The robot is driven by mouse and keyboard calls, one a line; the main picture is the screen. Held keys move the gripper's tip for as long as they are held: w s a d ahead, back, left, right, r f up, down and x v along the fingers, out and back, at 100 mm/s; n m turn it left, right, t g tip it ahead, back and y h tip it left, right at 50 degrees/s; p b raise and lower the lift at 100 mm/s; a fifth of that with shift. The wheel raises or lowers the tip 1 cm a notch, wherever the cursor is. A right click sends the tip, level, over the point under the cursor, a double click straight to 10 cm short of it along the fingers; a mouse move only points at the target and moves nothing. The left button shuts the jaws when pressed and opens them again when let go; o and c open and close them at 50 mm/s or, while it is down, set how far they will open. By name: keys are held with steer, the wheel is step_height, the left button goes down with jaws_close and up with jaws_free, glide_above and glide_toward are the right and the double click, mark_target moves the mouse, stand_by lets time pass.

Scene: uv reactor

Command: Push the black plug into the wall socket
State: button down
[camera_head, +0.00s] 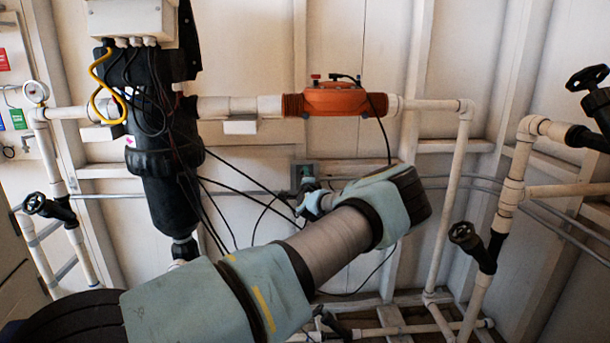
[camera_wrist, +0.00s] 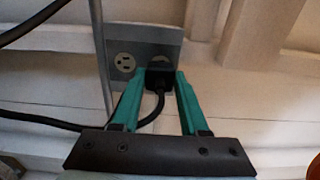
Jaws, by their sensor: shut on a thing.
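The black plug (camera_wrist: 159,76) is between the green fingers of my gripper (camera_wrist: 160,84) in the wrist view, which are shut on it. The plug is up against the right outlet of the grey wall socket (camera_wrist: 146,49) and covers most of that outlet. Whether its prongs are fully in cannot be told. The left outlet (camera_wrist: 124,62) is bare. A black cord (camera_wrist: 151,117) runs down from the plug between the fingers. In the head view my gripper (camera_head: 306,196) is in front of the wall socket (camera_head: 305,170), and the plug is hidden by my gripper.
A black filter housing (camera_head: 165,150) with several hanging cables stands left of the socket. An orange unit (camera_head: 335,100) sits on the white pipe above. White pipes with black valves (camera_head: 465,236) stand at the right. A thin conduit (camera_wrist: 100,60) runs beside the socket.

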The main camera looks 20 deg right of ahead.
steer(key=shift+w+d+b, duration=0.2)
steer(key=shift+w+b, duration=0.9)
steer(key=shift+w, duration=0.05)
stand_by(0.4)
steer(key=shift+s, duration=0.2)
stand_by(0.4)
steer(key=shift+s+a, duration=0.15)
steer(key=shift+s, duration=0.55)
steer(key=shift+s, duration=0.15)
steer(key=shift+b, duration=0.6)
stand_by(0.9)
steer(key=shift+w+b, duration=0.8)
steer(key=shift+w, duration=0.2)
stand_by(1.0)
steer(key=shift+s, duration=1)
stand_by(0.5)
